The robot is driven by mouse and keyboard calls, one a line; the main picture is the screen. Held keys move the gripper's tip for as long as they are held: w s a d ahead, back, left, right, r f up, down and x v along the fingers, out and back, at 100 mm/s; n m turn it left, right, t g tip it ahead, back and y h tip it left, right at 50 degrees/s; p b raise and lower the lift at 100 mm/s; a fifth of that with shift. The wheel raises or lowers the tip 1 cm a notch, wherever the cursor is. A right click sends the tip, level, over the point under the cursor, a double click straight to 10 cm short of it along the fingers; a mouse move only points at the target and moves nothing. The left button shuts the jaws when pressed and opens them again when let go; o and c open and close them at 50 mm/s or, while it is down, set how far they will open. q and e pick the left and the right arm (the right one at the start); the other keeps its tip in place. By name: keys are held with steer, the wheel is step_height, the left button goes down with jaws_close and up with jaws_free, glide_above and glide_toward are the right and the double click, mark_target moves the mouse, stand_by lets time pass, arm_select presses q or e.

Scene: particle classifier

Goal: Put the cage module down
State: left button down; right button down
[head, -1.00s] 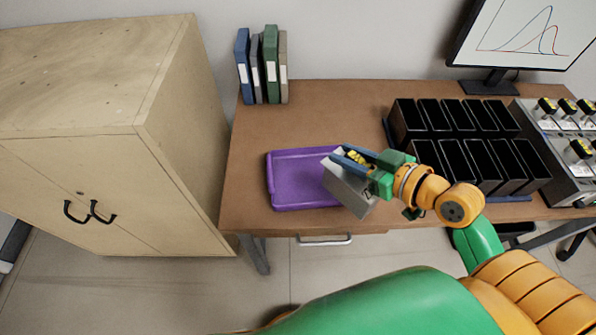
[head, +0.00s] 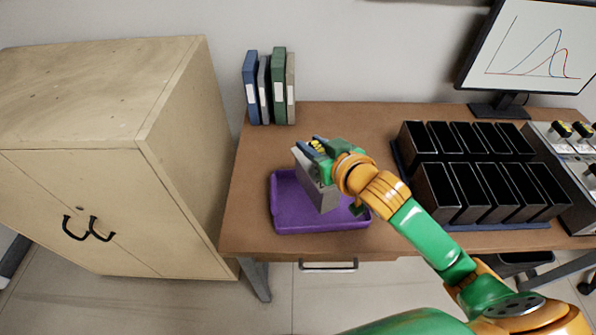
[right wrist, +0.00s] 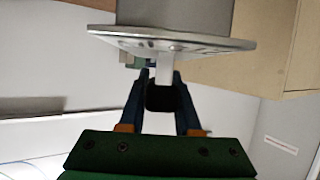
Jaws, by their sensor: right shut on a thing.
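The cage module (head: 317,185) is a light grey box with a flat face plate, held tilted over the purple tray (head: 286,222). In the right wrist view the module (right wrist: 175,15) shows as a grey body behind a plate, with a short handle between the fingers. My right gripper (head: 318,148) is shut on it; its blue fingers also show in the right wrist view (right wrist: 161,90). The module hides part of the tray, and I cannot tell whether its lower end touches the tray. My left gripper is not in view.
A rack of black bins (head: 480,190) stands right of the tray. Upright binders (head: 270,88) stand at the back left of the brown desk (head: 380,120). A monitor (head: 530,45) and a knobbed panel (head: 580,150) are at the right. A wooden cabinet (head: 110,150) stands left.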

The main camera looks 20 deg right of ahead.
mark_target(296, 165)
steer(key=w+f, duration=0.1)
steer(key=w+a+f, duration=0.1)
steer(key=f, duration=0.1)
steer(key=w+a+f, duration=0.1)
steer(key=shift+a+f+b, duration=0.25)
steer(key=shift+f+b, duration=0.15)
step_height(296, 165, down, 3)
steer(key=shift+w+a+r, duration=0.1)
steer(key=shift+a, duration=0.05)
steer(key=shift+f, duration=0.4)
steer(key=shift+f, duration=0.2)
steer(key=c, duration=0.6)
jaws_free()
